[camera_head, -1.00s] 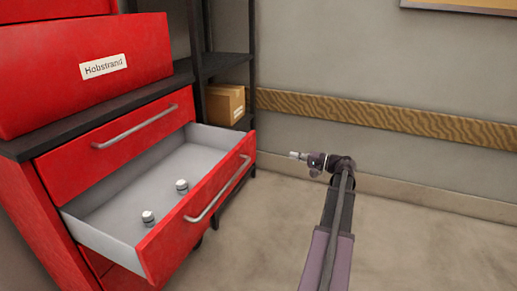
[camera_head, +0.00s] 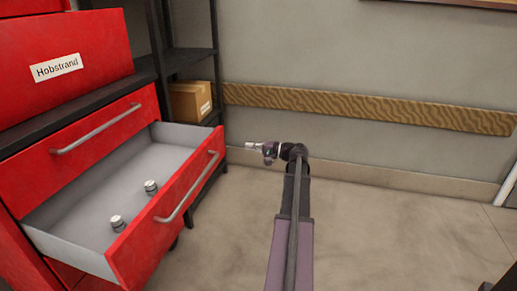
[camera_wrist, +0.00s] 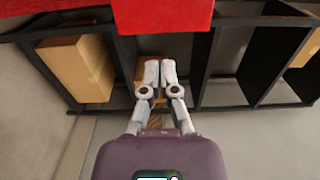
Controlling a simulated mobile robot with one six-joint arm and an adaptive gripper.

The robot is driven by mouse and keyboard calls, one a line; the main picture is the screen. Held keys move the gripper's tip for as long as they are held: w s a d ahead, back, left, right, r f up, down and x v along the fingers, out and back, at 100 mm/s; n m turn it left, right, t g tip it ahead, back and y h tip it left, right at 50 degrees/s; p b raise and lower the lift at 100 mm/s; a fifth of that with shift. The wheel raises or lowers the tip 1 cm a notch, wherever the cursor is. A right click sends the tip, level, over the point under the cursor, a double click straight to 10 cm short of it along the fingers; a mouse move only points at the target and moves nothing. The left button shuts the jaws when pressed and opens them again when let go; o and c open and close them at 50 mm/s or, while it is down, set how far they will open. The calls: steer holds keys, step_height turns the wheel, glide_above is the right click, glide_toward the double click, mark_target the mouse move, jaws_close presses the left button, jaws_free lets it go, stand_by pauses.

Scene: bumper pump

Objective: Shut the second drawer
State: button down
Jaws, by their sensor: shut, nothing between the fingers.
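The second drawer (camera_head: 145,235) of the red cabinet stands pulled out, its grey inside showing. Two small metallic pieces (camera_head: 150,187) lie on its floor. A bar handle (camera_head: 187,187) runs along its red front. My gripper (camera_head: 250,146) is to the right of the drawer front, apart from it, and points left in the head view. In the wrist view my gripper (camera_wrist: 160,68) is shut and empty, its two fingertips together. A red panel (camera_wrist: 165,15) fills the top middle of the wrist view, beyond the fingertips; it looks like the cabinet or drawer.
The top drawer (camera_head: 85,150) is shut. A red box labelled Hobstrand (camera_head: 55,68) stands on the cabinet. A dark shelf rack (camera_head: 190,60) with a cardboard box (camera_head: 190,101) is behind. The floor (camera_head: 400,230) at right is clear, up to the wall.

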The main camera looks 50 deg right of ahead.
mark_target(223, 142)
steer(key=x, duration=0.8)
steer(key=shift+w+a, duration=0.15)
steer(key=shift+w, duration=0.2)
steer(key=shift+w, duration=0.1)
